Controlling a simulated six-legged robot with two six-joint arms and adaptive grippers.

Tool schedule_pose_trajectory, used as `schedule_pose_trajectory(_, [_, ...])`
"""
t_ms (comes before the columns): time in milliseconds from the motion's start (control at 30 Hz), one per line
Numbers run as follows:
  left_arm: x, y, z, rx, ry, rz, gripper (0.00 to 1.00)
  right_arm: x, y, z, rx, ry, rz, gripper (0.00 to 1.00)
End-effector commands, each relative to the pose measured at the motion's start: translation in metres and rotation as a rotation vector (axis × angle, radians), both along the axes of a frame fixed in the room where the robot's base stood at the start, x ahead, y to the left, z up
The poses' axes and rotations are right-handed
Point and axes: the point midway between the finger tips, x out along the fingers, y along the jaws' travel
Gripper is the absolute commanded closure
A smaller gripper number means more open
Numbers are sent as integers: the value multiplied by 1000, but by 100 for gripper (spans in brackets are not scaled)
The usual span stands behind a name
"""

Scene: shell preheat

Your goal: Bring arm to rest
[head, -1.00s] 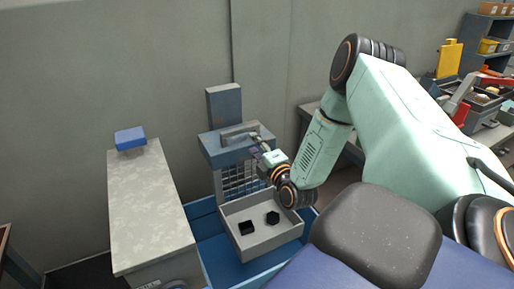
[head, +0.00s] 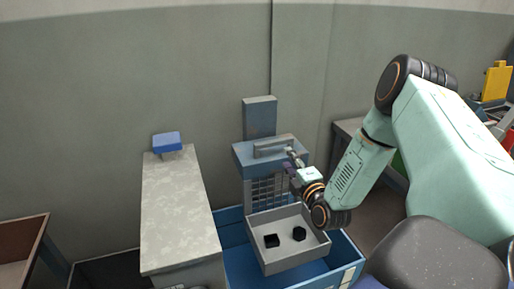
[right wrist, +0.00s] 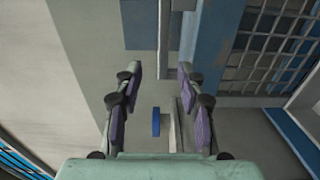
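My right gripper (head: 292,166) is beside the right end of the grey handle (head: 275,148) on top of the blue preheat unit (head: 262,158). In the right wrist view my right gripper (right wrist: 160,88) has its purple-padded fingers spread apart, with nothing held between them. A grey bar lies beyond the fingertips there; I cannot tell whether they touch it. My left gripper is out of view.
A grey tray (head: 262,258) holding two black pieces (head: 271,241) sits below the unit's mesh front. A pale counter (head: 178,215) with a blue box (head: 167,141) stands left. A brown-edged bin (head: 38,245) is far left. A wall is behind.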

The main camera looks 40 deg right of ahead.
Motion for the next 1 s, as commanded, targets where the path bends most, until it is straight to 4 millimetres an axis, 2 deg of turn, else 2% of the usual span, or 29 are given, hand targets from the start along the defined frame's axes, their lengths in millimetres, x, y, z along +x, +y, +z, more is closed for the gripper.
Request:
schedule_pose_trajectory(233, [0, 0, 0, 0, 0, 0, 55, 0, 0, 0, 10, -3, 0, 60])
schedule_pose_trajectory(333, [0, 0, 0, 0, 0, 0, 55, 0, 1, -3, 90, -16, 3, 60])
schedule_pose_trajectory(467, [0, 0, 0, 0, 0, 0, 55, -4, 4, -24, 348, 1, -17, 60])
schedule_pose_trajectory(567, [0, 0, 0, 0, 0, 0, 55, -14, 18, -49, 606, 45, -58, 60])
schedule_pose_trajectory(767, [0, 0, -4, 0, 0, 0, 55, -44, 79, -108, 1089, 200, -184, 60])
schedule_pose_trajectory(867, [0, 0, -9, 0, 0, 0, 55, -73, 119, -140, 1301, 310, -297, 60])
schedule_pose_trajectory(967, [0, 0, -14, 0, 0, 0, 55, -113, 161, -170, 1475, 433, -455, 60])
schedule_pose_trajectory(1000, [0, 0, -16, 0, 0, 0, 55, -132, 177, -181, 1527, 482, -528, 60])
